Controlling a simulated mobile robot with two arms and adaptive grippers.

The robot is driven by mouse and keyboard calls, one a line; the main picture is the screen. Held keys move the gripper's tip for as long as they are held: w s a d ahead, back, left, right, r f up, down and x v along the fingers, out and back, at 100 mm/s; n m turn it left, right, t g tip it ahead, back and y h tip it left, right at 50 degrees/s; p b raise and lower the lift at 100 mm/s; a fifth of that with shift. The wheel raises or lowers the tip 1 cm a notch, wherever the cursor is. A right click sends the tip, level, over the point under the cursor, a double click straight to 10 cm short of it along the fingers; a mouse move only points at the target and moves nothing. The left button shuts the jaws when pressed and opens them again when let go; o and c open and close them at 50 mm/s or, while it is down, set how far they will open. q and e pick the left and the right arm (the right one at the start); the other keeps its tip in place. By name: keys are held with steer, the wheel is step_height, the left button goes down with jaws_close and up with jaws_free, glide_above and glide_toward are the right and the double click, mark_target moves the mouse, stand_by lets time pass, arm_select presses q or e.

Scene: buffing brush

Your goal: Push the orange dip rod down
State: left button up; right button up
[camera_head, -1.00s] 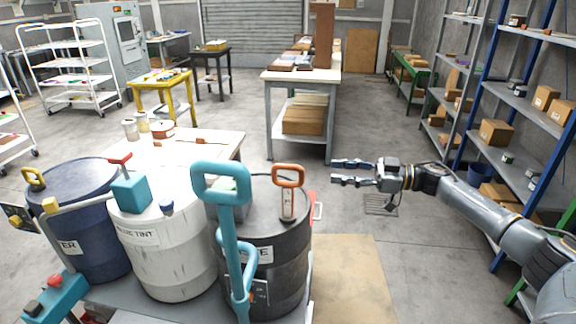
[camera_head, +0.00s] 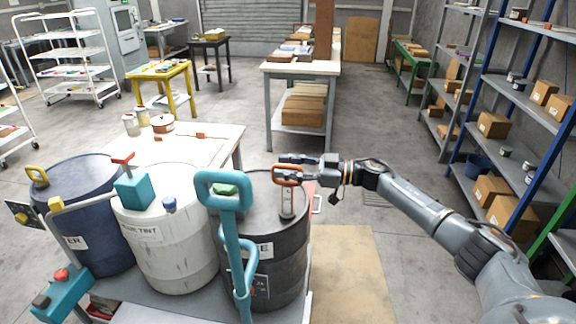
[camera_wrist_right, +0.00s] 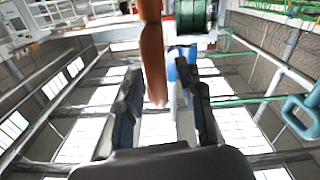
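The orange dip rod handle (camera_head: 277,180) is an upright loop standing on top of the black drum (camera_head: 263,212), above a pale rod guide. My right gripper (camera_head: 291,168) is at the handle, coming from the right, and overlaps its top in the head view. In the right wrist view the orange handle (camera_wrist_right: 152,55) shows between the two open fingers (camera_wrist_right: 165,88), nearer the left finger, with visible gaps on both sides. Whether the gripper touches the handle I cannot tell. My left gripper is not in view.
A white drum (camera_head: 165,245) and a blue drum (camera_head: 90,210) stand left of the black drum. A tall teal handle (camera_head: 235,255) rises in front of the black drum and also shows in the right wrist view (camera_wrist_right: 303,115). Shelving (camera_head: 525,120) stands at the right.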

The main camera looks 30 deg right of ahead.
jaws_close()
steer(key=shift+f, duration=0.1)
steer(key=b, duration=0.5)
glide_above(288, 214)
steer(key=f, duration=0.9)
steer(key=shift+w+d, duration=0.15)
steer(key=shift+w, duration=0.2)
steer(key=shift+f+b, duration=0.3)
steer(key=shift+s, duration=0.1)
steer(key=shift+f, duration=0.1)
jaws_free()
